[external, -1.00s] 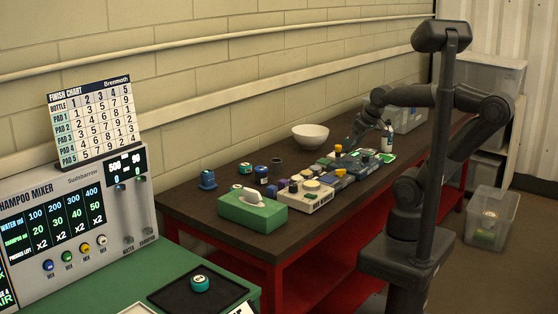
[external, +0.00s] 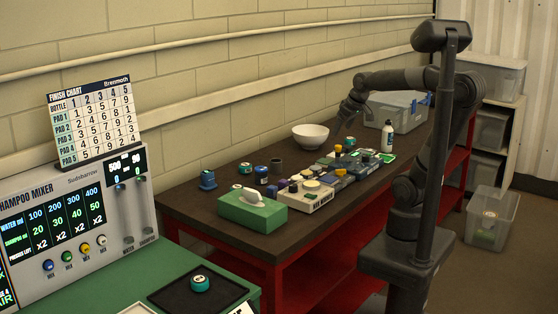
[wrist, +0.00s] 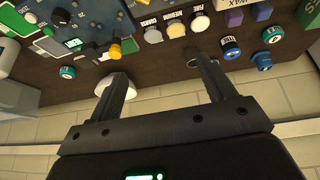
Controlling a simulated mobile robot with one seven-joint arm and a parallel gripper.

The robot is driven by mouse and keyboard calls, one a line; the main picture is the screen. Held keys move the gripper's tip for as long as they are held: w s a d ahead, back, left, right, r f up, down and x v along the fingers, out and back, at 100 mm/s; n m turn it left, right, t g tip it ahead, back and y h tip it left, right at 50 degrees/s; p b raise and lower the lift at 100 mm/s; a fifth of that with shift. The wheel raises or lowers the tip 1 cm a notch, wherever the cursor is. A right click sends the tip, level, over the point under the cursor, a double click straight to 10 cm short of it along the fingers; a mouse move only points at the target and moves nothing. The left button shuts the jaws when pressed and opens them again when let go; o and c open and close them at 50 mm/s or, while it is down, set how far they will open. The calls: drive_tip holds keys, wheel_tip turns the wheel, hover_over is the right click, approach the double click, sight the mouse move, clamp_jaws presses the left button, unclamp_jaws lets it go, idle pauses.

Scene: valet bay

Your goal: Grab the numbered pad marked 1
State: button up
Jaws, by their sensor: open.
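Small round teal pads with white labels show in several places; I cannot read a 1 on any with certainty. One teal pad (wrist: 68,72) lies at the left of the wrist view, near the table edge by the wall, and another (wrist: 272,34) at the right. A teal pad (external: 246,168) sits on the workbench behind the green box, and one (external: 200,283) on the black tray in front. My gripper (external: 345,113) is open and empty above the bench, right of the white bowl; its spread fingers (wrist: 163,76) show in the wrist view.
The white bowl (external: 310,134) stands near the wall, with a dark mug (external: 276,165) nearby.

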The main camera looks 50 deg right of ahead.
drive_tip(key=w+d, duration=0.8)
drive_tip(key=m, duration=0.2)
approach(351, 138)
drive_tip(key=shift+g, duration=0.4)
drive_tip(key=x, duration=0.4)
drive_tip(key=shift+w+a+f, duration=0.1)
drive_tip(key=shift+a+f, duration=0.1)
drive_tip(key=shift+a, duration=0.1)
drive_tip(key=x, duration=0.5)
drive_tip(key=shift+w+d, duration=0.1)
drive_tip(key=shift+w, duration=0.1)
drive_tip(key=c, duration=1.1)
